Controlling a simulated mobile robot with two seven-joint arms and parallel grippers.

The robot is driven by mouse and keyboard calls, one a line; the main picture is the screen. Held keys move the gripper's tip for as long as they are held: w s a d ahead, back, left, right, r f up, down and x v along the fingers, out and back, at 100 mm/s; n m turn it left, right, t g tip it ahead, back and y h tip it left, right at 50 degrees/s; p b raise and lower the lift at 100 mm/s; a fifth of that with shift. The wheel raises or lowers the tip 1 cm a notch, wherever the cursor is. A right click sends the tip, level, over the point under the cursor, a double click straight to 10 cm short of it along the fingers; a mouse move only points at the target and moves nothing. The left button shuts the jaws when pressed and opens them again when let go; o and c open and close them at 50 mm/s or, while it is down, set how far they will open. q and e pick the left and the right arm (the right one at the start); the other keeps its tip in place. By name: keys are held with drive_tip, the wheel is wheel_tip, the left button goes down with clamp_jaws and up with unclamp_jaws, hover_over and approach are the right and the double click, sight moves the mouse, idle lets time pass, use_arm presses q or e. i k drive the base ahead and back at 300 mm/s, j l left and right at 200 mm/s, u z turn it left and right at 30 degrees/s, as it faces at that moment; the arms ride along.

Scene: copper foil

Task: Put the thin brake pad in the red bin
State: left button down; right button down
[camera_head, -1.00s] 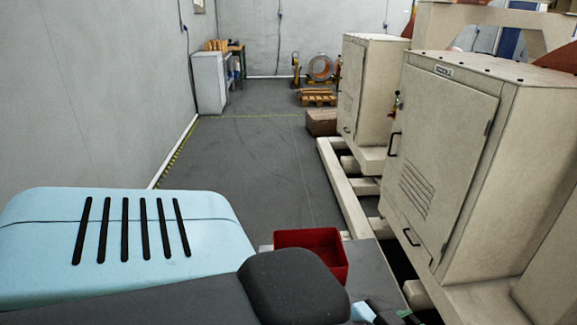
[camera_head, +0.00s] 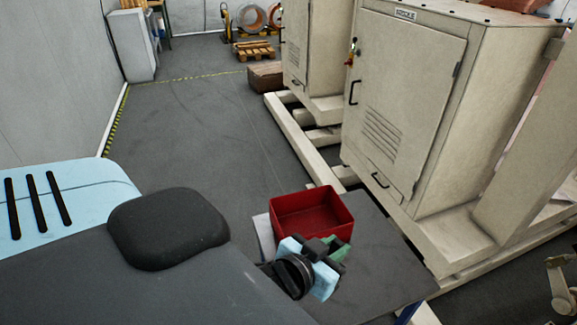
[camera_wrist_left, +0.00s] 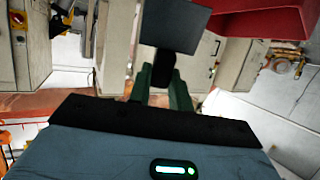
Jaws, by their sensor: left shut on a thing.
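The red bin (camera_head: 312,214) is an open box on a dark grey table (camera_head: 385,265) in the head view; part of it also shows at the top right of the left wrist view (camera_wrist_left: 265,20). My left gripper (camera_head: 335,248), with green fingers, is just in front of the bin's near side, apart from its inside as far as I can tell. In the left wrist view its fingers (camera_wrist_left: 163,78) are shut on a dark piece, apparently the thin brake pad (camera_wrist_left: 173,28), a flat grey plate sticking out beyond the fingertips. In the head view the pad is hard to make out.
Large beige cabinets (camera_head: 405,100) on a beige frame stand beyond and right of the table. A wooden pallet (camera_head: 254,50) and a brown box (camera_head: 265,76) are at the back. The table right of the bin looks clear.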

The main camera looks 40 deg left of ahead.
sight(320, 226)
drive_tip(key=k+j, duration=0.15)
drive_tip(key=j, duration=0.2)
drive_tip(key=k+j+u, duration=0.1)
drive_tip(key=j, duration=0.2)
drive_tip(key=k+j, duration=0.1)
drive_tip(key=j, duration=0.25)
drive_tip(key=k+j+u, duration=0.15)
drive_tip(key=j, duration=0.2)
drive_tip(key=i+l, duration=0.4)
